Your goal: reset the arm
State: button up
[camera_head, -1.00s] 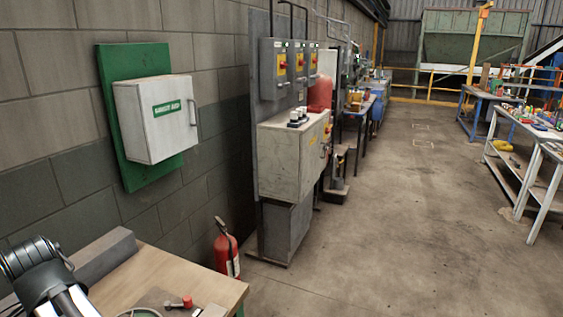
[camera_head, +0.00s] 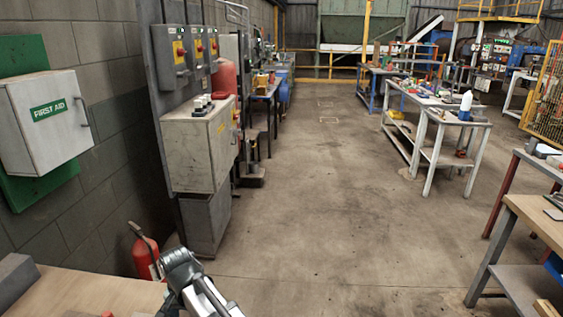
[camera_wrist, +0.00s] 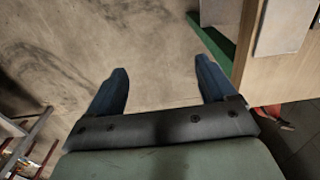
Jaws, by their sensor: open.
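My gripper (camera_wrist: 162,88) shows in the wrist view with its two dark blue fingers spread wide apart. Nothing is between them; only bare concrete floor shows beyond. In the head view a grey and black part of my arm rises at the bottom, over the right end of a wooden bench top (camera_head: 85,292); the fingers are not visible there.
A red fire extinguisher (camera_head: 146,258) stands behind my arm, near the wall. A white first aid box (camera_head: 45,122) hangs at the left. A grey electrical cabinet (camera_head: 197,152) stands beyond. Workbenches (camera_head: 440,120) line the right. The floor (camera_head: 325,210) between is clear.

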jog(key=w+d+f, duration=0.3)
jog(key=d+f, duration=0.1)
jog(key=d, duration=0.4)
jog(key=w+d+f, duration=0.3)
jog(key=d, duration=0.6)
jog(key=w+d+f, duration=0.3)
jog(key=d+f, duration=0.1)
jog(key=d, duration=0.4)
jog(key=s+d+f, duration=0.2)
jog(key=d+f, duration=0.2)
jog(key=d, duration=0.7)
jog(key=s+d+f, duration=0.2)
jog(key=d+f, duration=0.2)
jog(key=d, duration=0.7)
jog(key=s+f+g, duration=0.3)
jog(key=s+f, duration=0.7)
jog(key=s, duration=0.4)
jog(key=s+f+g, duration=0.3)
jog(key=s+f, duration=0.7)
jog(key=s, duration=0.5)
jog(key=shift+s+g, duration=0.15)
jog(key=shift+g, duration=0.25)
jog(key=shift+f, duration=0.1)
jog(key=shift+c, duration=0.4)
